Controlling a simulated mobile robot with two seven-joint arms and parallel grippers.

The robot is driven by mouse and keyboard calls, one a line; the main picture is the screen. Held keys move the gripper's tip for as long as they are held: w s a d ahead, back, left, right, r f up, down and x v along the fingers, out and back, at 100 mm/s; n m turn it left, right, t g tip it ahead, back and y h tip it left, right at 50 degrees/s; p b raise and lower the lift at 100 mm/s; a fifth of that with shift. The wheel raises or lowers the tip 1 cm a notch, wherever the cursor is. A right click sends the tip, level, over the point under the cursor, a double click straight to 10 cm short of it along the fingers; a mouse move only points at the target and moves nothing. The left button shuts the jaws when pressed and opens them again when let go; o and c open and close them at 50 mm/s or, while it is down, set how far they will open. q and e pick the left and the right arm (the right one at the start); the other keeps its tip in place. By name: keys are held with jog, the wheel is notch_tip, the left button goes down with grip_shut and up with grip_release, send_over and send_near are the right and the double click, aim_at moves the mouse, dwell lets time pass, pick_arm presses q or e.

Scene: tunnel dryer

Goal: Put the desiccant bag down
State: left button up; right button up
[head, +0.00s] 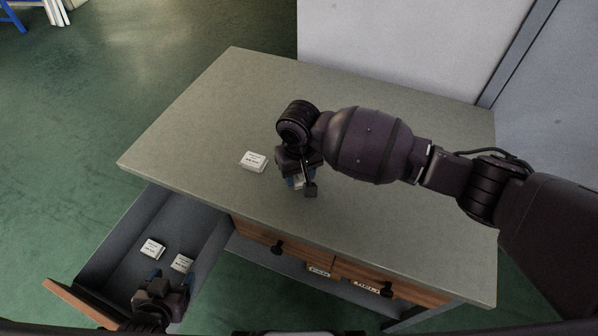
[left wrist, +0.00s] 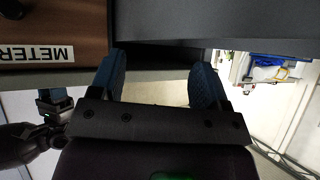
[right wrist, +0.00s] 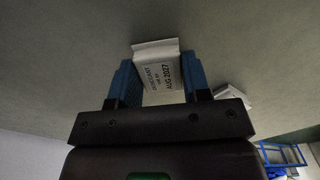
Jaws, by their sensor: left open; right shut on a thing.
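My right gripper (head: 299,186) is over the middle of the grey tabletop (head: 400,225), pointing down. It is shut on a white desiccant bag (right wrist: 160,75), whose printed label shows between the blue fingers in the right wrist view. In the head view the gripper mostly hides this bag, and I cannot tell if it touches the table. A second white bag (head: 253,162) lies on the tabletop to the left, apart from the gripper; it also shows in the right wrist view (right wrist: 233,96). My left gripper (head: 168,277) is open and empty at the open drawer.
The open drawer (head: 112,235) at the left holds two white bags, one (head: 152,249) left of the other (head: 182,262). Closed wooden drawers (head: 300,258) with black knobs are under the tabletop. A white wall panel (head: 410,45) stands behind. The tabletop is otherwise clear.

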aim_at(299, 176)
pick_arm(q)
jog(key=shift+w+d+r, duration=0.1)
jog(key=shift+w+r, duration=0.2)
jog(key=shift+w, duration=0.2)
pick_arm(e)
jog(key=o, duration=0.9)
pick_arm(q)
jog(key=shift+s+f, duration=0.15)
jog(key=shift+s, duration=0.15)
jog(key=shift+s+f, duration=0.1)
jog(key=shift+s, duration=0.05)
pick_arm(e)
jog(key=shift+r, duration=0.1)
pick_arm(q)
jog(key=shift+w+r+p, duration=0.2)
jog(key=shift+r+p, duration=1)
jog(key=shift+r, duration=0.05)
pick_arm(e)
notch_tip(299, 176, up, 12)
jog(key=shift+r, duration=0.1)
